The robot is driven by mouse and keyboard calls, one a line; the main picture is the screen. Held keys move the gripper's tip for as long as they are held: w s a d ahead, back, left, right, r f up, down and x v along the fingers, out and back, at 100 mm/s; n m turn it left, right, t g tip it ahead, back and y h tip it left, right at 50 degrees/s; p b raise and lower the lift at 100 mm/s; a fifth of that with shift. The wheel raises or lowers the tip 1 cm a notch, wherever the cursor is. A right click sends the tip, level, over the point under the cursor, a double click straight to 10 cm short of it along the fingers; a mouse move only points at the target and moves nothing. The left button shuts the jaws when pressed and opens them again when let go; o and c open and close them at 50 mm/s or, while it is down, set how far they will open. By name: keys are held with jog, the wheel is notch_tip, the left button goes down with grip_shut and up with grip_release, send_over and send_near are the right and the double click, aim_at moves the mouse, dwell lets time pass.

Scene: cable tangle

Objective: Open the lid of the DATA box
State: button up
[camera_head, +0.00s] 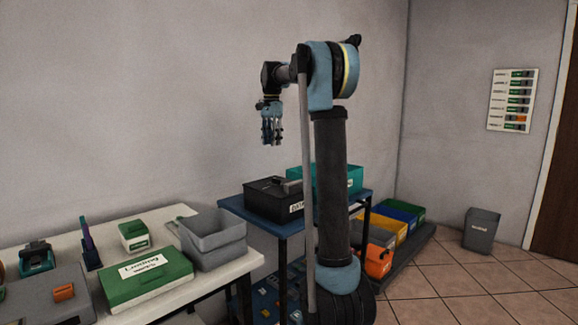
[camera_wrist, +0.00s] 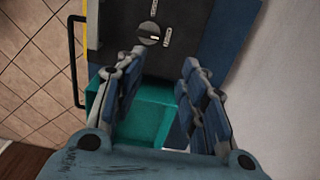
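The DATA box (camera_head: 268,202) is a dark box on a blue table in the head view, with a white label, partly hidden by my arm, on its side. Its dark lid lies on top, with a grey handle-like part (camera_head: 288,185). In the wrist view, a black surface with a grey knob (camera_wrist: 149,34) and pale labels shows beyond my fingers; it looks like the lid's top. My gripper (camera_head: 271,132) hangs well above the box, pointing down, not touching it. In the wrist view my gripper (camera_wrist: 164,62) has its fingers apart with nothing between them.
A teal bin (camera_head: 325,177) stands beside the DATA box, partly behind my arm; it also shows in the wrist view (camera_wrist: 150,112). The blue table (camera_head: 235,207) has a rail. A white table (camera_head: 180,292) on the left holds a green-lidded box (camera_head: 147,280) and grey bins (camera_head: 212,238).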

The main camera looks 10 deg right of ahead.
jog(key=s+d+f, duration=0.6)
jog(key=s+f, duration=0.2)
jog(key=shift+s+f, duration=0.15)
jog(key=shift+f, duration=0.1)
jog(key=shift+s, duration=0.15)
jog(key=s+d+f+n+t, duration=0.1)
jog(key=s+f+n, duration=0.25)
jog(key=s, duration=0.75)
jog(key=s+f+n, duration=0.2)
jog(key=s+f, duration=0.3)
jog(key=s, duration=0.5)
jog(key=s+f+n+t, duration=0.1)
jog(key=s+f+n, duration=0.5)
jog(key=s+f, duration=0.95)
notch_tip(320, 180, up, 36)
jog(key=f+m+g, duration=0.1)
jog(key=m+g, duration=0.1)
jog(key=m, duration=1)
send_over(294, 182)
jog(key=shift+n, duration=0.25)
notch_tip(294, 182, down, 16)
jog(key=shift+f, duration=0.15)
